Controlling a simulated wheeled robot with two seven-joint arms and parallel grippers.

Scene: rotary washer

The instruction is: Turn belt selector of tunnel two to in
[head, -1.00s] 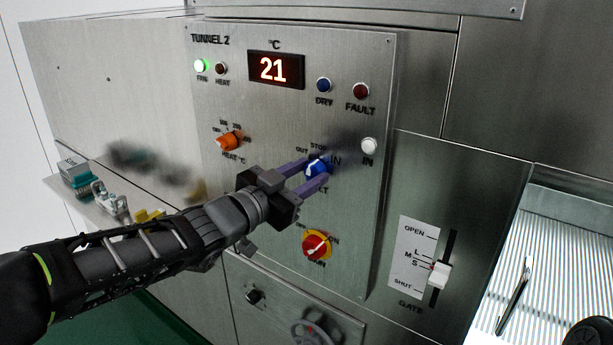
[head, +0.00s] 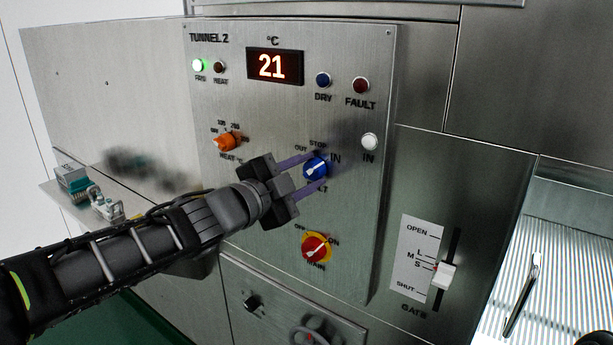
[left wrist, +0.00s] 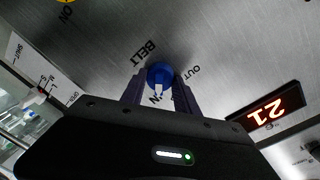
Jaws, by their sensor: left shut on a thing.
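The belt selector is a blue round knob with a white pointer (head: 316,169) on the Tunnel 2 panel, with OUT, STOP and IN printed around it. In the head view its pointer slants up and right towards IN. In the left wrist view the knob (left wrist: 160,74) sits between the two purple fingers, and its white pointer is directed at the IN label, which is partly hidden. My left gripper (head: 310,172) is shut on the knob, one finger above and one below. My right gripper is not in view.
The orange heat knob (head: 229,141) is up and left of the selector; the red and yellow main switch (head: 316,247) is below. The white IN lamp (head: 370,142) is at right. The gate slider (head: 444,275) is lower right.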

